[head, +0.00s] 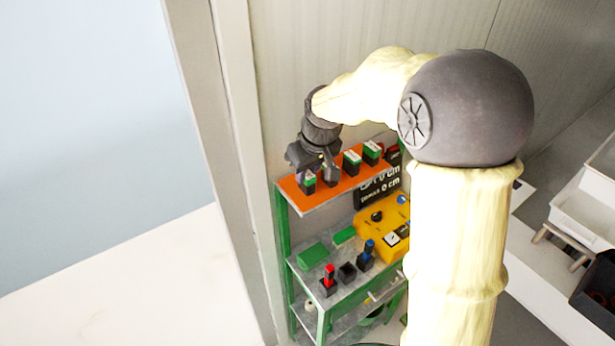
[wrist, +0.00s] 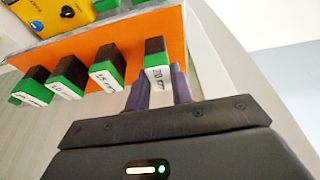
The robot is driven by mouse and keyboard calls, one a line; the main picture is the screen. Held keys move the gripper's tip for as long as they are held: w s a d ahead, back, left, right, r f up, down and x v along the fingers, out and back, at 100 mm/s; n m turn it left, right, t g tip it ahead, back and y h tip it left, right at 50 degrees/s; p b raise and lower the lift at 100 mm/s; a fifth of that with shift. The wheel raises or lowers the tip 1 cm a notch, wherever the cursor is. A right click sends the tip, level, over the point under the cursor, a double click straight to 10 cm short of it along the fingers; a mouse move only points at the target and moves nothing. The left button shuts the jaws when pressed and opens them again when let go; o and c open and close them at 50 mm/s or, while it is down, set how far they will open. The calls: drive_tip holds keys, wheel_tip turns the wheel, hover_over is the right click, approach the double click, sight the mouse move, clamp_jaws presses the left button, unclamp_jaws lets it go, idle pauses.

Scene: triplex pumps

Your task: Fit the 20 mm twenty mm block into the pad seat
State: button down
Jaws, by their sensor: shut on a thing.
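The 20 mm block (wrist: 156,62) has a black upper part, a green body and a white label reading "20 mm". It stands at the end of a row of similar blocks on the orange shelf top (head: 293,196). My gripper (wrist: 160,90) is shut on it, with dark fingers at its two sides. In the head view my gripper (head: 318,168) is at the left end of the row and partly hides the blocks there. I cannot tell whether the block is clear of the shelf. I cannot identify the pad seat for certain.
Other labelled blocks, including the 15 mm block (wrist: 106,68) and 10 mm block (wrist: 68,78), stand close beside. Below, a grey shelf (head: 315,262) carries a yellow box (head: 371,238), a black socket-like piece (head: 347,272) and red and blue-topped pieces. A wall stands behind.

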sight(307, 174)
wheel_tip(307, 174, up, 9)
drive_tip(key=shift+f+b, duration=0.1)
drive_tip(key=shift+b, duration=0.95)
